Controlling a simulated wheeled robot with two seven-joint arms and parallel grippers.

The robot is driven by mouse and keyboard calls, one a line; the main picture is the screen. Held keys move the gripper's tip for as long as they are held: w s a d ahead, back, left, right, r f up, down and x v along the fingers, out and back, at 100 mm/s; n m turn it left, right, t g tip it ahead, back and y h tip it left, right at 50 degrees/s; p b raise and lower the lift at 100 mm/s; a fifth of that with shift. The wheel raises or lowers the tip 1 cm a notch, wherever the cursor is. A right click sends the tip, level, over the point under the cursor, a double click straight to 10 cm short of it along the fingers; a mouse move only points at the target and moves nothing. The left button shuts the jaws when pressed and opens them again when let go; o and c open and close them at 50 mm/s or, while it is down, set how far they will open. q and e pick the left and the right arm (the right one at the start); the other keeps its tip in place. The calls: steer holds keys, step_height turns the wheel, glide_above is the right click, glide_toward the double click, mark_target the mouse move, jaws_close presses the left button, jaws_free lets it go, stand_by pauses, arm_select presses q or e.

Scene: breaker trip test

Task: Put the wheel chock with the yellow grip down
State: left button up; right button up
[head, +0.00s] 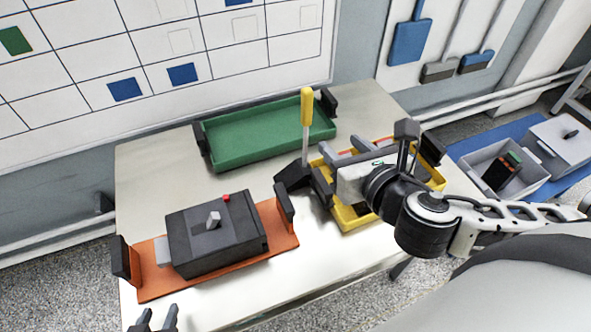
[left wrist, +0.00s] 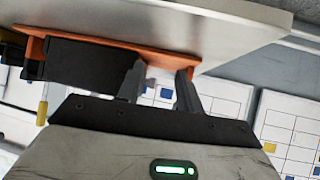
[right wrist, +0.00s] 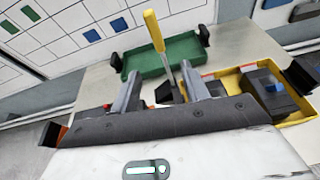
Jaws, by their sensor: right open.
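The wheel chock (head: 292,177) is a dark wedge with an upright thin rod and a yellow grip (head: 307,106) on top. It stands on the table between the green tray and the yellow tray. My right gripper (head: 322,170) is open just right of the chock. In the right wrist view the chock (right wrist: 166,93) and its rod show between the spread fingers (right wrist: 160,88), without visible clamping. My left gripper (head: 157,318) is open and empty at the bottom of the head view; its fingers (left wrist: 160,85) are apart near the orange tray's edge.
A green tray (head: 225,160) lies empty at the back. An orange tray (head: 150,290) holds a black breaker box (head: 215,235). A yellow tray (head: 352,220) lies partly under my right arm. Grey bins (head: 552,150) stand at right. Bare table (head: 150,170) shows at left.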

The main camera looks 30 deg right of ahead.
arm_select(q)
steer(key=shift+f+b, duration=0.4)
steer(key=shift+f, duration=0.05)
arm_select(e)
steer(key=n, duration=0.1)
arm_select(q)
steer(key=f+b, duration=0.1)
steer(key=b, duration=0.2)
steer(key=shift+s+d+f, duration=0.15)
steer(key=shift+d+f, duration=0.05)
steer(key=shift+f, duration=0.2)
steer(key=shift+d+r, duration=0.15)
steer(key=shift+r, duration=0.25)
arm_select(e)
glide_toward(309, 118)
steer(key=x, duration=0.5)
steer(key=shift+w+r, duration=0.2)
steer(key=shift+w, duration=0.1)
steer(key=shift+f+x, duration=0.2)
steer(key=shift+x, duration=1.25)
steer(key=shift+f+x, duration=0.25)
steer(key=shift+x, duration=1.2)
arm_select(q)
steer(key=shift+w, duration=0.2)
arm_select(e)
steer(key=shift+s+a, duration=0.1)
steer(key=shift+s, duration=0.05)
jaws_close()
steer(key=shift+r, duration=0.25)
